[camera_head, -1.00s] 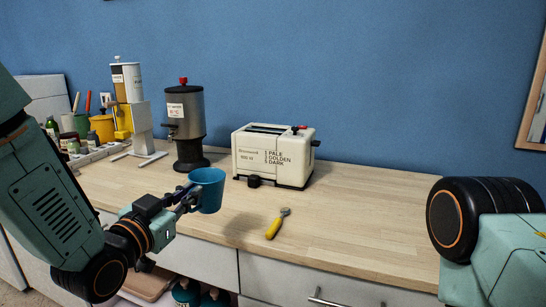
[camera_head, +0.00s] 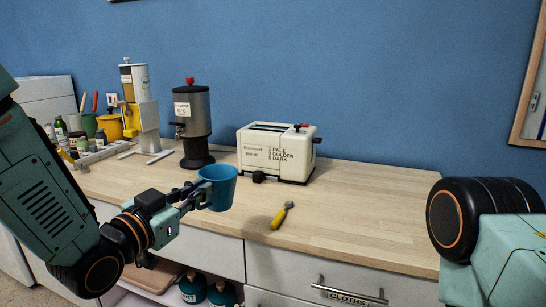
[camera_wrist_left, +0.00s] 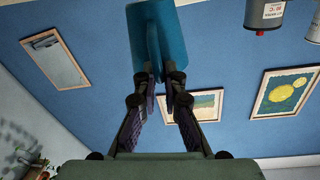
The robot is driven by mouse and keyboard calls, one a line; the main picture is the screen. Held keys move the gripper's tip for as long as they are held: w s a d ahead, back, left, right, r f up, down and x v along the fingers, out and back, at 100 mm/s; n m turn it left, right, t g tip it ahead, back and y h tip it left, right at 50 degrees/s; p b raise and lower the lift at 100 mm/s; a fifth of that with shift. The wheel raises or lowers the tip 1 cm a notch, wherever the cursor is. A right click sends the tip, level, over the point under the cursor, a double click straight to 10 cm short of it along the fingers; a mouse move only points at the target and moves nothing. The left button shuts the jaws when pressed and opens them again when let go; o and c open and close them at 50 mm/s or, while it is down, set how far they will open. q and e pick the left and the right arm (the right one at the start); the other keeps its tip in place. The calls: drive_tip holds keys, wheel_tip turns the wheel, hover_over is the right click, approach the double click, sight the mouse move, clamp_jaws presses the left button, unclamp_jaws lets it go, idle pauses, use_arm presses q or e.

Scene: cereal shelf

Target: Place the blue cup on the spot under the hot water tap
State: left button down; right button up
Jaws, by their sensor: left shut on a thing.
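The blue cup (camera_head: 219,188) is upright in my left gripper (camera_head: 196,193), which is shut on its left side. In the head view the cup shows over the counter's front edge and looks held above it. The left wrist view shows the cup (camera_wrist_left: 160,38) between the two fingers of the gripper (camera_wrist_left: 160,84). The hot water dispenser (camera_head: 194,135), a grey tank with a red knob and a small tap (camera_head: 177,126) on its left side, stands behind and left of the cup. The spot under the tap is hard to make out. My right gripper is out of view.
A cream toaster (camera_head: 268,158) stands right of the dispenser. A yellow-handled tool (camera_head: 281,217) lies near the counter's (camera_head: 360,205) front edge. A cereal dispenser (camera_head: 140,105) and several jars stand at the left. The counter's right part is clear.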

use_arm(q)
drive_tip(key=s+a+f, duration=0.1)
drive_tip(key=s+f, duration=0.6)
drive_tip(key=f, duration=0.2)
drive_tip(key=s+a+f+h, duration=0.1)
drive_tip(key=s+a+f, duration=0.1)
drive_tip(key=s+f, duration=0.5)
wheel_tip(320, 180, down, 2)
drive_tip(key=shift+s+a+m+g, duration=0.2)
drive_tip(key=shift+a+m+g, duration=0.1)
